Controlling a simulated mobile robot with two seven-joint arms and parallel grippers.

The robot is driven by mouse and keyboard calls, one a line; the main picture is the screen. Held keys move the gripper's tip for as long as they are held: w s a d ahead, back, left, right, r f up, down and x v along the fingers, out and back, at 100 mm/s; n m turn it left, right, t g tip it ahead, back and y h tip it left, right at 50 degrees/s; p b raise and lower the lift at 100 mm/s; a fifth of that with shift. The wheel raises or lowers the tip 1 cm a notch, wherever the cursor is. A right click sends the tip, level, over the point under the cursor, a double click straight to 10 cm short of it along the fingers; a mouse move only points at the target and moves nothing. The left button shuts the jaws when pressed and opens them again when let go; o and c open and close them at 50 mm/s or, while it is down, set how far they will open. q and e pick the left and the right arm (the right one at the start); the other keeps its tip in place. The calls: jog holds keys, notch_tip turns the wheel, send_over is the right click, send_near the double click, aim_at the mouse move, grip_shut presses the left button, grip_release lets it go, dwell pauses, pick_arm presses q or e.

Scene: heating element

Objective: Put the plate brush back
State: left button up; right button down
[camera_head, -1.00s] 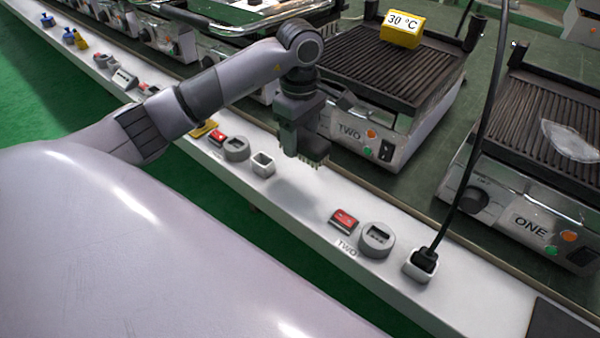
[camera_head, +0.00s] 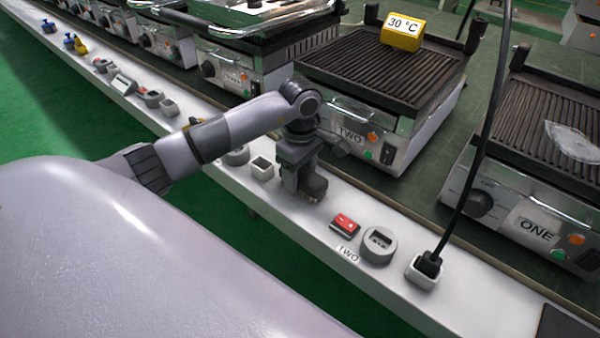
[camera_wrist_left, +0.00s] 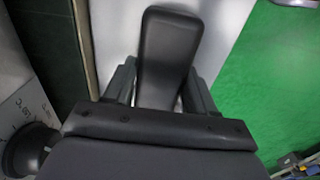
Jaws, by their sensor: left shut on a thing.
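The plate brush (camera_head: 314,187) is dark with short light bristles underneath. My left gripper (camera_head: 299,176) is shut on it, pointing down at the white ledge (camera_head: 285,217). The bristles are at or just above the ledge; I cannot tell if they touch. In the left wrist view the brush's smooth black back (camera_wrist_left: 168,45) sits between my left gripper's two fingers (camera_wrist_left: 162,92), over white surface. My right gripper is not in view.
Grill TWO (camera_head: 375,75) stands behind, with a yellow 30 °C block (camera_head: 402,32) on top. On the ledge are a white square socket (camera_head: 261,168), a red switch (camera_head: 345,225), a round grey timer (camera_head: 378,246) and a plugged black cable (camera_head: 430,262). Grill ONE (camera_head: 535,150) is at right.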

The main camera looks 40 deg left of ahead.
aim_at(300, 171)
pick_arm(q)
jog(key=o, duration=0.9)
jog(key=shift+f, duration=0.1)
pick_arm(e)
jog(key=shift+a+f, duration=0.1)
pick_arm(q)
jog(key=shift+o, duration=0.2)
jog(key=shift+r, duration=0.5)
notch_tip(300, 171, up, 11)
jog(key=p, duration=0.2)
jog(key=shift+r, duration=0.2)
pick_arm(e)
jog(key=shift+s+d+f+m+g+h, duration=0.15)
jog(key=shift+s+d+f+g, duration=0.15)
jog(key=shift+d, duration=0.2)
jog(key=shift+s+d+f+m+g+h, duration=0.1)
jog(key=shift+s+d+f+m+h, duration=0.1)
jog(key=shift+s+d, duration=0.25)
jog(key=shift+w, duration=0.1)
